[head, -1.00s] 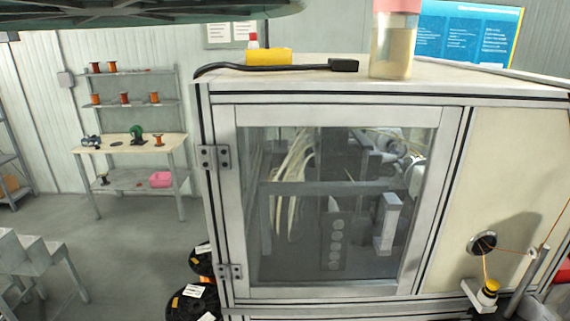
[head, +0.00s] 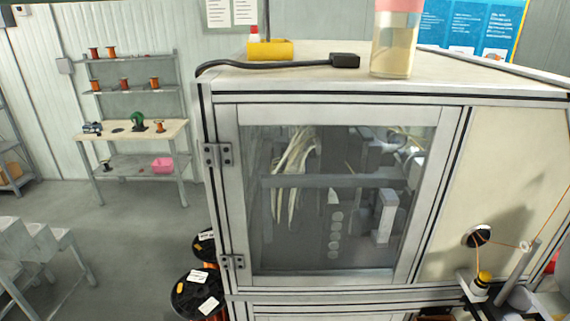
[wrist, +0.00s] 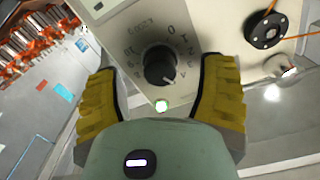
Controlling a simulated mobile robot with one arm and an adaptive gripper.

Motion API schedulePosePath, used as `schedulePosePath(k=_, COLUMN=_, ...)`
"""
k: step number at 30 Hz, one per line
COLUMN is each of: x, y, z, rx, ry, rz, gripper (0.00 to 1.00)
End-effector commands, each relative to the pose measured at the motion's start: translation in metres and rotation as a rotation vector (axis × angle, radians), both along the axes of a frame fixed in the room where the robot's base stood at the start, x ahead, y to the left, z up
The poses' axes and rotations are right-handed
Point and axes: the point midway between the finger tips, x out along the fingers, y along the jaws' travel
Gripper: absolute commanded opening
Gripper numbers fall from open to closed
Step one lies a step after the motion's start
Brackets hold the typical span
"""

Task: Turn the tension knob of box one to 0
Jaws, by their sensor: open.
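In the wrist view a round black knob (wrist: 159,65) sits on a cream box face (wrist: 185,15). A dial scale with printed numbers surrounds it. The 0 seems to be at the upper right of the knob, and a light pointer mark seems to be at its lower right; the small print is hard to read. My gripper (wrist: 159,78) is open, with one yellow-padded finger on each side of the knob. I see a gap between each finger and the knob. My gripper and the knob are not visible in the head view.
A black wire guide (wrist: 266,30) with an orange wire is at the upper right of the wrist view. In the head view a cabinet (head: 225,180) with a clear door fills the middle. Black spools (head: 196,295) stand at its lower left. A shelf bench (head: 130,130) stands farther back.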

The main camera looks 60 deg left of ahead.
Motion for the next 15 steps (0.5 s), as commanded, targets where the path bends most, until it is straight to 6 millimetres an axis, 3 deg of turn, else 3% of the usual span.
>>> schedulePosePath(k=6, x=0.014, y=-0.011, z=-0.001, rx=-0.001, ry=0.0, rz=-0.003, gripper=0.69)
schedulePosePath(k=15, x=0.017, y=-0.013, z=0.0, rx=-0.003, ry=-0.001, rz=-0.002, gripper=0.69)
